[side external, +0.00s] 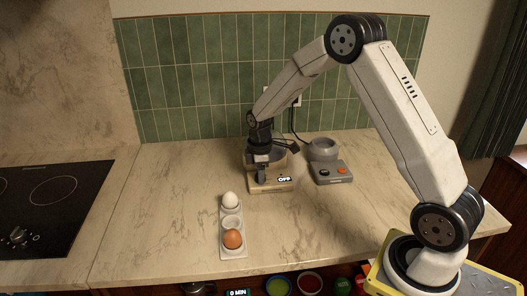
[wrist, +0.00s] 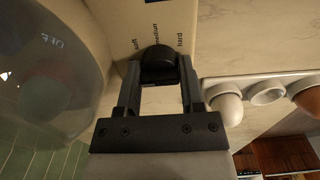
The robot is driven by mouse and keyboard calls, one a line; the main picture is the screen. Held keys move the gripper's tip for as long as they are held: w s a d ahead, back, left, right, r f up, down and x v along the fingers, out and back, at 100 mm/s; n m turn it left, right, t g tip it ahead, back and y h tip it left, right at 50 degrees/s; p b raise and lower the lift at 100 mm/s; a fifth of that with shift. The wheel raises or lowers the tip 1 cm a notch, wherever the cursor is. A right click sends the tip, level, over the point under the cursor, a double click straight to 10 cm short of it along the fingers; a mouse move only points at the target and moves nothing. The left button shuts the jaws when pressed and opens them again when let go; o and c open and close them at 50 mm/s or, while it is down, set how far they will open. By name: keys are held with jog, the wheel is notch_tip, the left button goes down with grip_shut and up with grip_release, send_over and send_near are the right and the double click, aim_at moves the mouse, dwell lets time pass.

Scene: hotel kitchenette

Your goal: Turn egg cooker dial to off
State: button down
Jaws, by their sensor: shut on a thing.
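The egg cooker (side external: 256,187) has a beige base and stands on the counter near the tiled wall. Its clear dome (wrist: 50,70) fills the left of the wrist view. The dark round dial (wrist: 158,56) is on the base's front face, with soft, medium and hard printed beside it. My gripper (wrist: 158,84) is shut on the dial, one finger on each side. In the side view my gripper (side external: 262,174) is at the cooker's front and hides the dial. A small OFF label (side external: 285,180) shows at the base's right. The dial's pointer mark cannot be made out.
A white egg tray (side external: 233,252) with a white egg (side external: 230,199) and a brown egg (side external: 233,239) lies in front of the cooker. A grey appliance (side external: 333,176) with an orange button stands to the right. A black hob (side external: 45,210) is at far left. The left counter is clear.

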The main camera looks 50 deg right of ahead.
dwell(0.3)
jog(key=shift+c, duration=1.1)
grip_release()
jog(key=shift+r, duration=0.1)
jog(key=shift+r, duration=3.85)
jog(key=s+a+f+m+t, duration=0.1)
jog(key=s+a+m, duration=0.3)
jog(key=s, duration=0.5)
jog(key=s+a+f+m+t, duration=0.1)
jog(key=s+a+m, duration=0.4)
jog(key=s+a, duration=0.2)
jog(key=shift+s+t, duration=0.3)
jog(key=shift+s, duration=0.55)
